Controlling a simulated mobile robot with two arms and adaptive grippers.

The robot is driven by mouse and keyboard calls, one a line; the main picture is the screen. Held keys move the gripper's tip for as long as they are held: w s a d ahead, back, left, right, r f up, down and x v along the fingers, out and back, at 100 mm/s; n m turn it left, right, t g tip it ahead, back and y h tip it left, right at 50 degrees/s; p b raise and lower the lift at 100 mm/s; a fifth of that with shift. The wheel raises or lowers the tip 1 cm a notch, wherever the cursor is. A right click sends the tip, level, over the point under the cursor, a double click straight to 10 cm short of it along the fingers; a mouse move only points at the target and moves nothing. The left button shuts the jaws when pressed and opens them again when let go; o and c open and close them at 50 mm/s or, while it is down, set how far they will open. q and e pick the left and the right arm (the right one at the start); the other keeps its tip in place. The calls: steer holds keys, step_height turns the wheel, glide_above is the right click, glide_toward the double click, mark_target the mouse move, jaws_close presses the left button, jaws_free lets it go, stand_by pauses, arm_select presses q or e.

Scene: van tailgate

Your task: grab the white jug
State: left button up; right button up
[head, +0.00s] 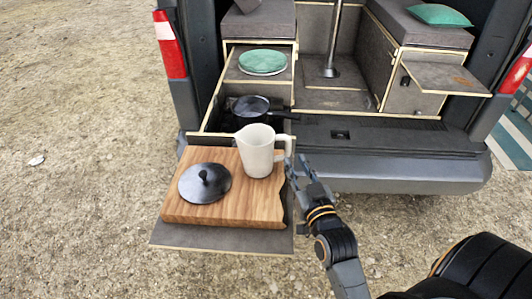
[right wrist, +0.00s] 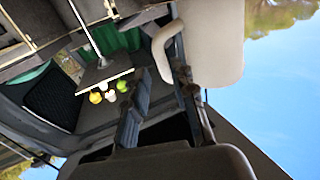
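The white jug (head: 257,152) stands upright on the wooden cutting board (head: 240,212), its handle facing right. My right gripper (head: 297,163) is at the handle, just right of the jug. In the right wrist view the jug (right wrist: 212,42) fills the upper right. There the fingers of the right gripper (right wrist: 161,72) are apart, one on each side of the curved handle (right wrist: 160,48); I cannot tell whether they touch it. My left gripper is not in view.
A black lid (head: 205,184) lies on the board left of the jug. A dark pan (head: 252,106) sits in the drawer behind, and a green plate (head: 263,62) lies farther back. The van bumper (head: 400,172) runs to the right.

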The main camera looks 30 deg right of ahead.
mark_target(289, 151)
steer(key=shift+w, duration=0.95)
steer(key=shift+w+d+b, duration=0.2)
steer(key=shift+w+b, duration=0.15)
steer(key=shift+b, duration=0.05)
steer(key=b+x, duration=0.1)
steer(key=x, duration=0.2)
steer(key=shift+w, duration=0.25)
steer(key=shift+w+d, duration=0.15)
steer(key=shift+w, duration=0.2)
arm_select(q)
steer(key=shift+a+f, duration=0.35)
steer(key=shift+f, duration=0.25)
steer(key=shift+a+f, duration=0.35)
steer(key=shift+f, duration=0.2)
arm_select(e)
steer(key=shift+s, duration=0.1)
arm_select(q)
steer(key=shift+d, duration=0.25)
arm_select(e)
jaws_close()
steer(key=shift+r, duration=0.1)
